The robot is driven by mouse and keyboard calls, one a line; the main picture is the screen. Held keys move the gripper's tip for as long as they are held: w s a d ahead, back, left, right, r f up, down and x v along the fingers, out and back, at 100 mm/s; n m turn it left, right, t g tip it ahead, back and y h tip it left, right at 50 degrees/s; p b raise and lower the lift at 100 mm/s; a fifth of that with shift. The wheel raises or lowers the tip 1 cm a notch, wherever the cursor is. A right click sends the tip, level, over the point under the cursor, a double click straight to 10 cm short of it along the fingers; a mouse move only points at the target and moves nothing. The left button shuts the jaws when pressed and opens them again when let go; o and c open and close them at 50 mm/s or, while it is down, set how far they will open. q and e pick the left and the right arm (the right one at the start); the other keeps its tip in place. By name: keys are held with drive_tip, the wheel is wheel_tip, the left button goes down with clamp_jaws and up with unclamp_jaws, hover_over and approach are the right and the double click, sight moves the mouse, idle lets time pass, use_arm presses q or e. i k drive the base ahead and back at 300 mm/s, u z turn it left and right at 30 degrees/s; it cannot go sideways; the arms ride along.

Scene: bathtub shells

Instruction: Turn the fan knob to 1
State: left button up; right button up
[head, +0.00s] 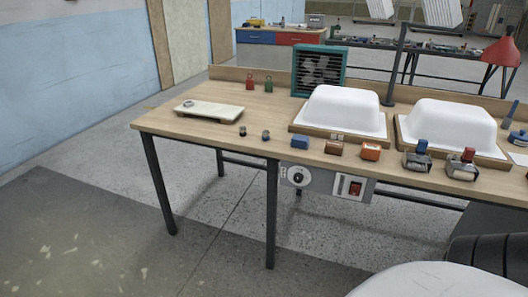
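A grey control panel (325,184) hangs under the front edge of the wooden workbench (200,133). On its left part is a dark round knob (298,177) on a white dial. The dial's markings and the knob's setting are too small to read. To its right on the panel is a red switch (354,188) in a pale plate. A teal box fan (319,70) with a dark grille stands at the back of the bench. Neither of my grippers is in view.
Two white tub shells (342,108) (452,122) sit on wooden boards. Small blue, brown and orange blocks (370,151) and two metal holders (417,157) line the front edge. A bench leg (271,215) stands left of the panel. The floor before the bench is clear.

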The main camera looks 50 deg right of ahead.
sight(298, 177)
drive_tip(key=z, duration=0.5)
drive_tip(key=i, duration=1.05)
drive_tip(key=z, duration=0.7)
